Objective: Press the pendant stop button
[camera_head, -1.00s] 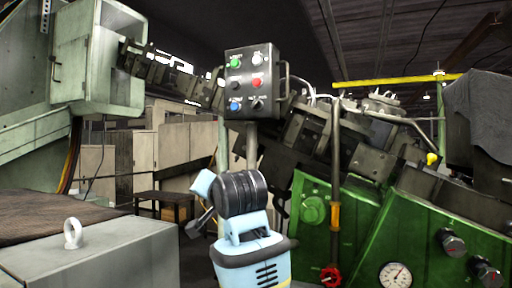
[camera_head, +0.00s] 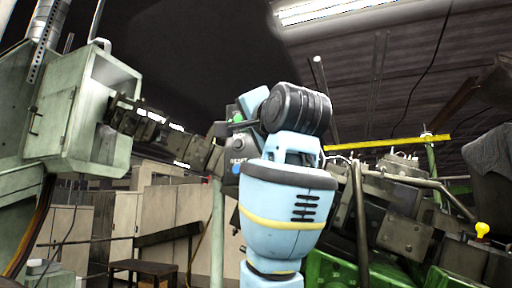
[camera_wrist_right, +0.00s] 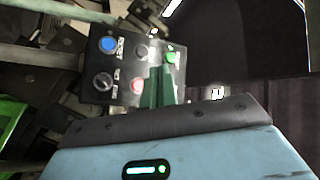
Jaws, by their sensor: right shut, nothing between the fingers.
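The pendant (camera_head: 241,146) is a dark box with coloured buttons, mostly hidden behind my right arm in the head view. In the right wrist view its panel (camera_wrist_right: 122,66) is tilted, with a red button (camera_wrist_right: 137,87), a blue button (camera_wrist_right: 108,45), a green button (camera_wrist_right: 171,56) and a dark knob (camera_wrist_right: 103,81). My right gripper's fingers (camera_wrist_right: 160,78) are shut and empty in front of the panel, between the red and green buttons in the picture. I cannot tell whether they touch it. My left gripper is not in view.
A pale green machine housing (camera_head: 85,110) stands at the left. Dark machinery (camera_head: 395,205) with pipes and a green base (camera_head: 330,270) lies to the right. A yellow bar (camera_head: 385,142) crosses behind. A dark stool (camera_head: 145,268) stands low at the left.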

